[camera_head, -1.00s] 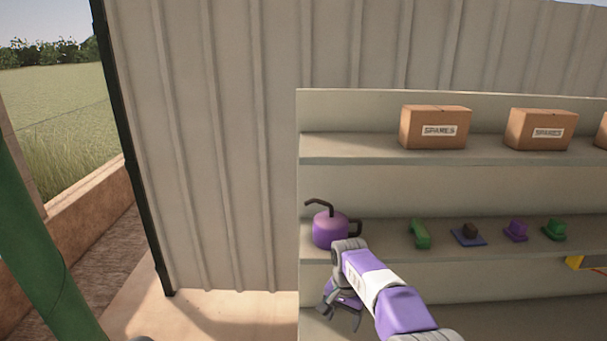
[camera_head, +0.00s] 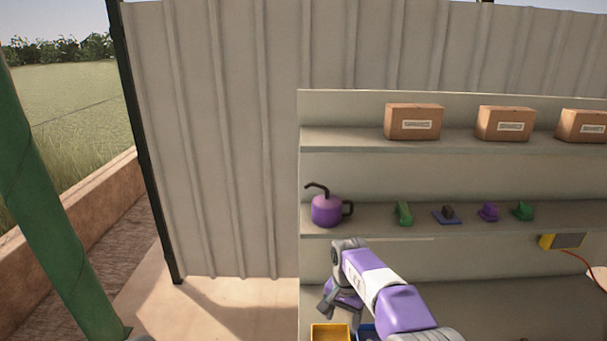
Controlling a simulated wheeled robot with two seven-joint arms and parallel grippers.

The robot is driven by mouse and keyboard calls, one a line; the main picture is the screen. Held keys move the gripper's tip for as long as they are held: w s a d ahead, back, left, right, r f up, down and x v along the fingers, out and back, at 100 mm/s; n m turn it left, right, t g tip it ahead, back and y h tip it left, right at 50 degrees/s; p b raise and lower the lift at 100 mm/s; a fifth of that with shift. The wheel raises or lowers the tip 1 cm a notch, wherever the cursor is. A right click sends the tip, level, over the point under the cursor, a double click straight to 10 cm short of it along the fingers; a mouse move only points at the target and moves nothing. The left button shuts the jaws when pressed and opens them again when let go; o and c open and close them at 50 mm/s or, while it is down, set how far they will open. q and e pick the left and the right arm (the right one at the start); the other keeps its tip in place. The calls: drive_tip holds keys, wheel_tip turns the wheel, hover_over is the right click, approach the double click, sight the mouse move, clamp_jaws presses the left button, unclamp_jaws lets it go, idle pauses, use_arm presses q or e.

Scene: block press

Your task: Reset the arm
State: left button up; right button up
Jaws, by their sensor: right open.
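My right arm, purple and white, reaches in from the bottom right in the head view. Its gripper (camera_head: 341,306) points down in front of the shelf unit, below the middle shelf. The jaws are open and I see nothing between them. Part of the gripper is hidden behind its own wrist. My left gripper does not show.
A grey shelf unit (camera_head: 420,163) holds cardboard boxes (camera_head: 413,122) on top. A purple oil can (camera_head: 326,210) and several small coloured pieces (camera_head: 488,212) stand on the middle shelf. A yellow bin (camera_head: 331,333) is low down. A green post (camera_head: 55,220) stands at left.

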wheel_tip(320, 180, down, 14)
drive_tip(key=s+d+n+y, duration=0.1)
drive_tip(key=s+d, duration=0.1)
drive_tip(key=s+f, duration=0.5)
drive_tip(key=s+f+n+y, duration=0.1)
drive_tip(key=s+f, duration=0.4)
drive_tip(key=s, duration=0.1)
drive_tip(key=s+f+y, duration=0.1)
drive_tip(key=s+f, duration=0.4)
drive_tip(key=shift+s+a+n, duration=0.25)
drive_tip(key=shift+a+n, duration=0.1)
drive_tip(key=shift+n, duration=0.05)
drive_tip(key=s+a+f+y, duration=0.1)
drive_tip(key=s+a, duration=0.1)
drive_tip(key=s, duration=1)
use_arm(q)
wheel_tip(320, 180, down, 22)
drive_tip(key=b, duration=2.2)
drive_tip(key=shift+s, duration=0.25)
use_arm(e)
wheel_tip(320, 180, down, 22)
drive_tip(key=shift+w+d+n+t, duration=0.15)
drive_tip(key=shift+w+n+t, duration=0.15)
drive_tip(key=shift+w, duration=0.15)
